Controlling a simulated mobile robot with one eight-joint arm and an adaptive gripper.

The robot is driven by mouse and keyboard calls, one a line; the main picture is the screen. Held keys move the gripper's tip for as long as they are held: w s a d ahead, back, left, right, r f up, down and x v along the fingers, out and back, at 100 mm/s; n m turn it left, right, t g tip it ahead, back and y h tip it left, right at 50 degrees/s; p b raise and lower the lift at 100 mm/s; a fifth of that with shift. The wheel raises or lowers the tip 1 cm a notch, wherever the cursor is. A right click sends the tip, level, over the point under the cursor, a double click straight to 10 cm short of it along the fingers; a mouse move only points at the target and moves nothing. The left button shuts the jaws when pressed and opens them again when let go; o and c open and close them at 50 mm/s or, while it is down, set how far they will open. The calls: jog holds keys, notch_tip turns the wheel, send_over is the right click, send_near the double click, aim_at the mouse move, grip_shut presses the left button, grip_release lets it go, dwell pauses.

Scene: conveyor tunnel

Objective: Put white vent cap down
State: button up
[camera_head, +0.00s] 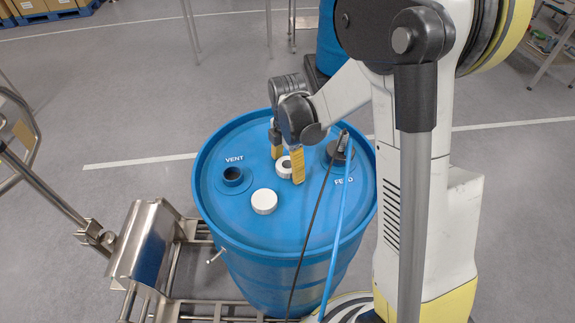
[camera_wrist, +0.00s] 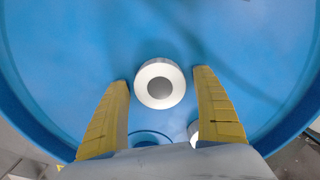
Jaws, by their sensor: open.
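A blue drum (camera_head: 250,235) stands upright with two labelled openings on its lid. The VENT opening (camera_head: 232,175) at the left is uncovered and dark inside. A white ring-like cap with a grey centre (camera_head: 285,163) appears to rest on the lid; it also shows in the wrist view (camera_wrist: 160,83). A second white cap (camera_head: 264,201), plain on top, lies on the lid nearer the front. I cannot tell by marking which is the vent cap. My gripper (camera_head: 288,169) is open, its yellow fingers on either side of the ring-like cap, with gaps in the wrist view.
The FEED opening (camera_head: 341,153) at the right carries a dark fitting with hoses running down in front of the drum. A steel drum trolley (camera_head: 150,245) stands at the left.

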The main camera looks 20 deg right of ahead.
aim_at(288, 165)
notch_tip(288, 165, up, 12)
jog(key=p, duration=0.5)
jog(key=s+r+m+t, duration=0.3)
jog(key=s+r+m, duration=0.2)
jog(key=s+m, duration=0.3)
jog(key=s+r+m+t, duration=0.4)
jog(key=s+m, duration=0.4)
jog(key=m, duration=0.4)
jog(key=shift+r+m, duration=0.4)
jog(key=shift+r, duration=0.45)
